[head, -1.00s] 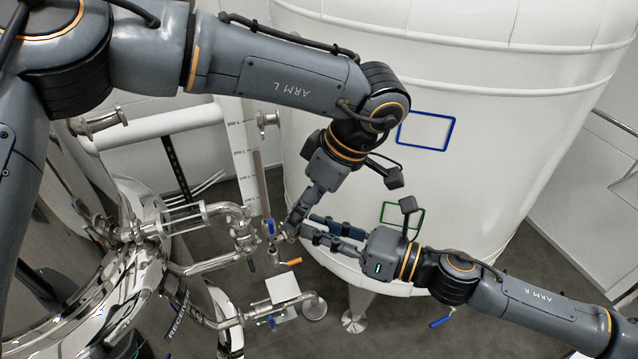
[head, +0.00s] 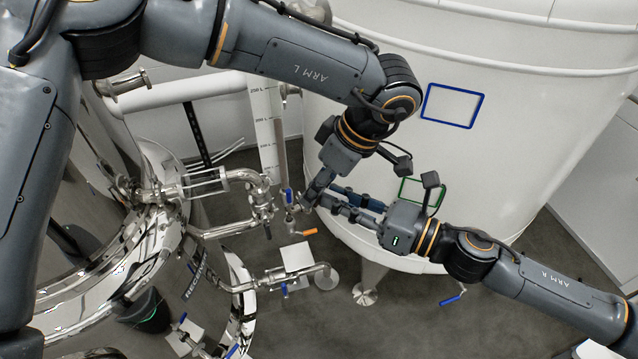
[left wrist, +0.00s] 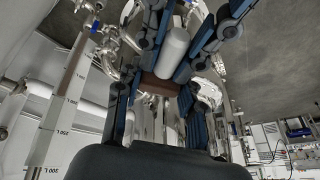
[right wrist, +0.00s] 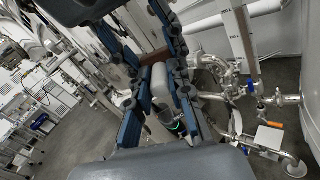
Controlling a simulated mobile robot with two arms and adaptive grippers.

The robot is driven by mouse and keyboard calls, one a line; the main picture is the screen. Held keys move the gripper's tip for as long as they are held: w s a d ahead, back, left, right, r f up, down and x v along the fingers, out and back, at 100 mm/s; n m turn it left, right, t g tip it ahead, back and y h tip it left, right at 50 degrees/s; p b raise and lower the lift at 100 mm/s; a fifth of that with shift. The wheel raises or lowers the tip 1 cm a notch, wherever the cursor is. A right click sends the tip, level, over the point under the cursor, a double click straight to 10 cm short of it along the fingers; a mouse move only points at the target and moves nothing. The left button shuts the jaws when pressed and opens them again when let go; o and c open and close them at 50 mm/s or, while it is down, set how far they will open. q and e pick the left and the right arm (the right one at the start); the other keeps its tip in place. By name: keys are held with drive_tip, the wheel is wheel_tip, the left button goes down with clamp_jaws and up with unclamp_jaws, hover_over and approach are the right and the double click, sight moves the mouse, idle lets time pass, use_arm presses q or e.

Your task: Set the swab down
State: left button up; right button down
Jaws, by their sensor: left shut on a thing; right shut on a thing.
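My left gripper (head: 308,201) and my right gripper (head: 335,205) meet tip to tip in the head view, in front of the large white tank. In the left wrist view, a white rounded cylinder (left wrist: 173,52) lies between the blue-padded fingers of my right gripper. It also shows in the right wrist view (right wrist: 160,82). A brown piece (left wrist: 160,87) sits between the fingers of my left gripper, right by the cylinder's end. Both grippers are shut on these. I cannot tell which piece is the swab, or whether the two are joined. In the head view the fingers hide both.
The white tank (head: 480,150) stands behind the grippers. Steel pipes and valves (head: 262,205) are just left of them. A white plate (head: 297,257) sits below, near a pipe. A polished vessel (head: 110,270) fills the lower left. Grey floor (head: 390,325) is open at the lower middle.

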drive_tip(key=c, duration=1.1)
unclamp_jaws()
drive_tip(key=shift+c, duration=0.2)
drive_tip(key=shift+s, duration=0.1)
